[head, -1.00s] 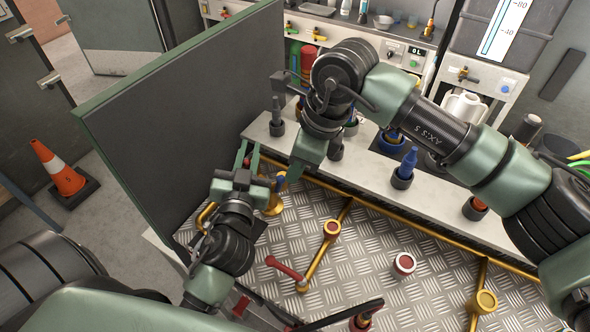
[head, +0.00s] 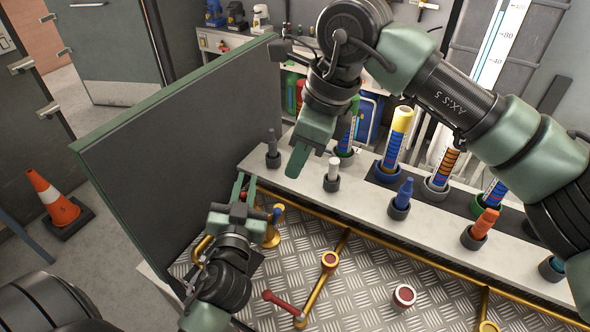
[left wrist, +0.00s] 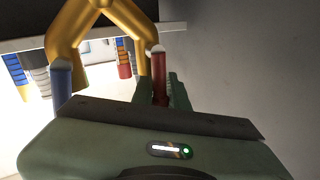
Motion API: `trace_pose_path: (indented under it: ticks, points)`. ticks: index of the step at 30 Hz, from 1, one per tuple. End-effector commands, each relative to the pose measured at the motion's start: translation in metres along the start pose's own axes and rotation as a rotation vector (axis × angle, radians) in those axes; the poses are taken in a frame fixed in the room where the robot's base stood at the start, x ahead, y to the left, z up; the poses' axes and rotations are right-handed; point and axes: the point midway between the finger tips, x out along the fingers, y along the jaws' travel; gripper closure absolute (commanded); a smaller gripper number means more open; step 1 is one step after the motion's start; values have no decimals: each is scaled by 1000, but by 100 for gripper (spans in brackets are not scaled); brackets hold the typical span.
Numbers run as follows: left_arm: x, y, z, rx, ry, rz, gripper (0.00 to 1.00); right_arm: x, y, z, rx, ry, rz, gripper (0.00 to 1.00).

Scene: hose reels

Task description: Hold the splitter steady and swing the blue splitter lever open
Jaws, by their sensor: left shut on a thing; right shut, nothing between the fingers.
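The brass splitter (head: 272,236) stands by the dark panel, partly hidden by my left arm. In the left wrist view its gold Y-shaped body (left wrist: 98,18) shows at the top. Its blue lever (head: 277,214) is just right of my left gripper; the lever also shows in the left wrist view (left wrist: 62,78), apart from the fingers. My left gripper (head: 243,190) is shut on the splitter's red lever (left wrist: 159,72), which sits between the green fingers. My right gripper (head: 295,172) is shut and empty, above and right of the blue lever, apart from it.
A grey-green panel (head: 180,140) stands left of the splitter. A pale shelf (head: 350,205) with several coloured nozzles runs behind it. Chequer plate (head: 350,285) with gold pipes and a red-handled valve (head: 281,304) lies in front. An orange cone (head: 53,197) is on the floor.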

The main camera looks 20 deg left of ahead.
Motion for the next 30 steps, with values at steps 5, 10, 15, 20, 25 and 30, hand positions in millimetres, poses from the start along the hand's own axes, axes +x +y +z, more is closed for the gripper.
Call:
trace_pose_path:
  ticks: [5, 10, 15, 20, 25, 30]
  points:
    - [0, 0, 3, 3, -6, 0, 100, 0, 0, 0, 0, 0, 0, 100]
    - [0, 0, 3, 3, -6, 0, 100, 1, 0, -1, -1, -1, 0, 100]
    - [0, 0, 3, 3, -5, 0, 100, 8, -8, -26, -79, -57, 15, 100]
    - [0, 0, 3, 4, -5, 0, 100, 21, -16, -64, -225, -143, 12, 100]
    - [0, 0, 3, 3, -5, 0, 100, 31, -19, -86, -318, -187, -3, 100]
    - [0, 1, 3, 3, -6, 1, 100, 50, -18, -84, -333, -192, -3, 100]
